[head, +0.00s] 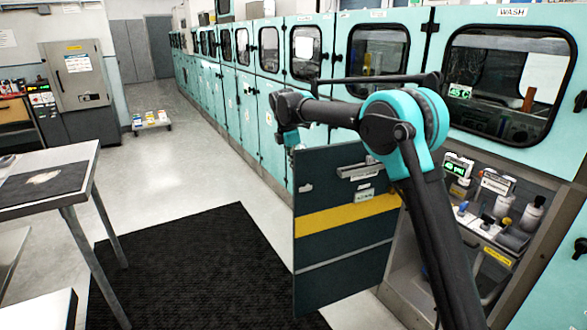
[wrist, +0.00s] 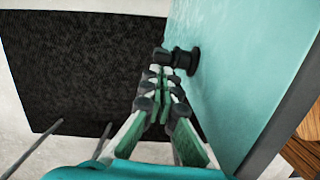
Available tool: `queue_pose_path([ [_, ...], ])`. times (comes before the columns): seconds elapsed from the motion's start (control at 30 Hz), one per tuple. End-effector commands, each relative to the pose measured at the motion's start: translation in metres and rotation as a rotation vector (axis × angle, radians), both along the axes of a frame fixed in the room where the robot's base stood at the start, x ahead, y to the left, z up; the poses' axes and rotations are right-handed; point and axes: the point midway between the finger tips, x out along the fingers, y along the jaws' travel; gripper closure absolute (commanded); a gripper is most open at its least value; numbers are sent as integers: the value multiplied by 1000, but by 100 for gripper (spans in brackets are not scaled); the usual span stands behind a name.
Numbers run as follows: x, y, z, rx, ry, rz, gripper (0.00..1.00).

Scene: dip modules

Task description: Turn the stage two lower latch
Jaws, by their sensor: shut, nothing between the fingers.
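My gripper (head: 290,138) hangs down from the end of my arm in the head view, near the upper left corner of an open lower door (head: 345,262) with a dark inner face and a yellow stripe. In the wrist view my gripper (wrist: 160,85) is shut and empty. A black knob-like latch (wrist: 188,61) stands out from a teal panel (wrist: 228,95) just beyond and right of the fingertips. The fingertips overlap the latch's near part in the picture; I cannot tell whether they touch. No label shows which stage this latch belongs to.
A black mat (head: 195,270) lies on the floor left of the open door. A metal table (head: 60,158) stands at the left. Teal cabinets (head: 245,105) run along the back right. An open bay (head: 490,210) with bottles is at the right.

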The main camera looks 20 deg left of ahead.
Motion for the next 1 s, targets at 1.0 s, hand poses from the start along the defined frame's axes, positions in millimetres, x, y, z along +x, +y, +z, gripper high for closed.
queue_pose_path([
  [1.0, 12, -13, 5, 134, 123, 0, 100],
])
